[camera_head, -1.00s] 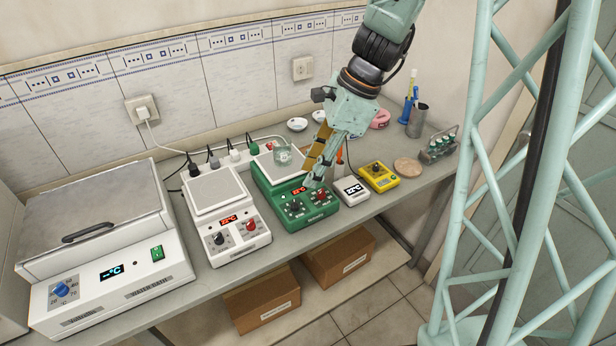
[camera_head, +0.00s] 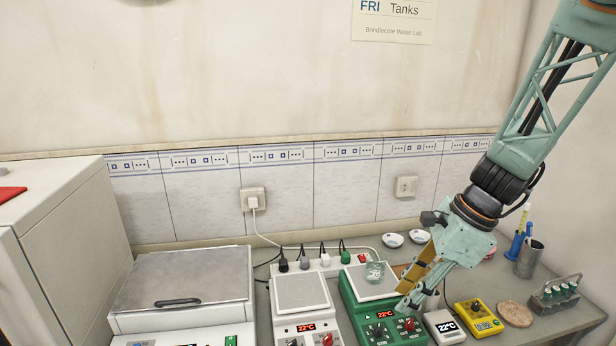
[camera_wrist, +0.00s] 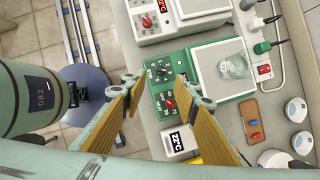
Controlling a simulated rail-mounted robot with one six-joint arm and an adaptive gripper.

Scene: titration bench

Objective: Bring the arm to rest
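My gripper (camera_head: 408,300) hangs from my arm, pointing down and to the left over the right front of the green hotplate (camera_head: 350,305). In the wrist view my gripper (camera_wrist: 156,84) shows two spread fingers with yellow-brown inner pads and nothing held between them. The green hotplate's front panel with its knobs (camera_wrist: 168,103) lies beyond the fingertips; whether they touch it I cannot tell. A glass beaker (camera_head: 375,272) stands on its white top plate, and the beaker also shows in the wrist view (camera_wrist: 235,62).
A white hotplate (camera_head: 301,293) and a water bath (camera_head: 180,285) stand to the left. A small white meter (camera_head: 444,327), a yellow meter (camera_head: 479,318), a cork mat (camera_head: 515,314) and a vial rack (camera_head: 556,296) stand to the right. White dishes (camera_head: 392,240) lie behind.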

